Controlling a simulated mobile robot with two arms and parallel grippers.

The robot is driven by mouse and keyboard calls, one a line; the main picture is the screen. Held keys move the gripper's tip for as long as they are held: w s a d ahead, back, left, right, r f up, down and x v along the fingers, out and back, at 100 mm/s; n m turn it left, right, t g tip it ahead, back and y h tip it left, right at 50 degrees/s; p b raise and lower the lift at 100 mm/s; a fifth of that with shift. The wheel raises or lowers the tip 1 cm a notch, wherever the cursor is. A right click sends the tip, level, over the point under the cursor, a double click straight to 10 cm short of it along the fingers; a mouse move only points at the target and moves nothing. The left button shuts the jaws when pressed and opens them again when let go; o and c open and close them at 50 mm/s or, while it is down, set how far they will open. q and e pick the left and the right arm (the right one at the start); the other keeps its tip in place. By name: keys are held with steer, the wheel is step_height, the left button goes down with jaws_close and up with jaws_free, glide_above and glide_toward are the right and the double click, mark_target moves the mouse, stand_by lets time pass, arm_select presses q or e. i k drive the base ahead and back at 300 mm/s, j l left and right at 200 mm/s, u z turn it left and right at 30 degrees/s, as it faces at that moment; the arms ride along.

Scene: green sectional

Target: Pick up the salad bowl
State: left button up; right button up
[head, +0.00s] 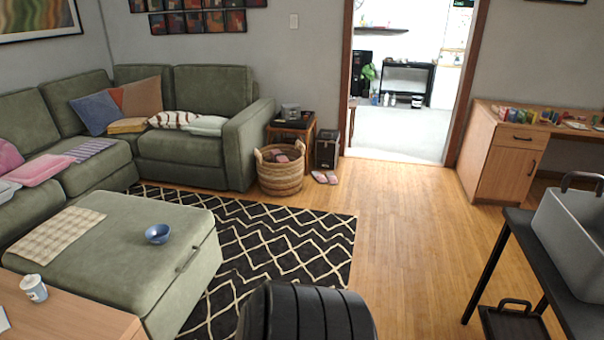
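Neither of my grippers shows in the head view.
A checked cloth (57,234) lies left of the bowl. A black table (560,290) with a grey bin (575,240) stands right. Wooden floor (400,235) is open in the middle.

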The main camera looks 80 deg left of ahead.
mark_target(157, 234)
steer(key=u, duration=3.8)
steer(key=i+l+u, duration=0.2)
steer(key=i, duration=0.3)
steer(key=i+l+u, duration=0.2)
steer(key=i+l, duration=0.2)
steer(key=i, duration=0.1)
